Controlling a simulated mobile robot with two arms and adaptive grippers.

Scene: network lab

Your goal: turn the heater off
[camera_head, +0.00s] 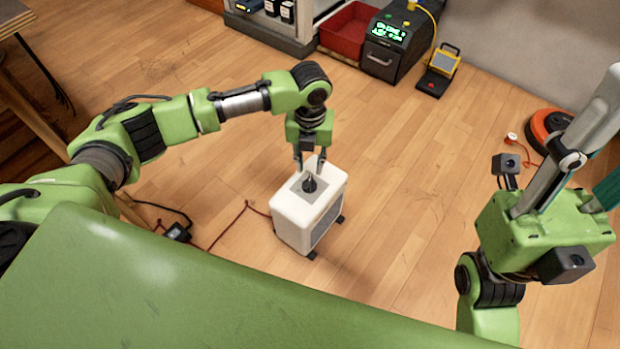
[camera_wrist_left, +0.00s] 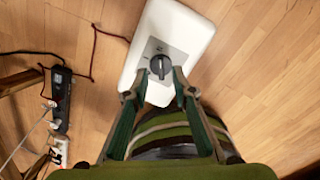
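A small white heater (camera_head: 291,223) stands on the wood floor in the middle of the head view. On its top a black knob (camera_head: 309,185) sits on a grey plate. In the left wrist view the heater (camera_wrist_left: 185,30) is ahead of the fingers, and the knob (camera_wrist_left: 160,66) shows near their tips. My left gripper (camera_head: 309,165) points down over the knob with its fingers apart and empty. Whether a finger touches the knob is unclear. My right gripper (camera_head: 590,150) is at the right edge, away from the heater, its fingers partly cut off.
A red bin (camera_head: 347,31), a dark device (camera_head: 396,45) and a yellow lamp (camera_head: 441,66) stand at the back. The floor right of the heater is clear.

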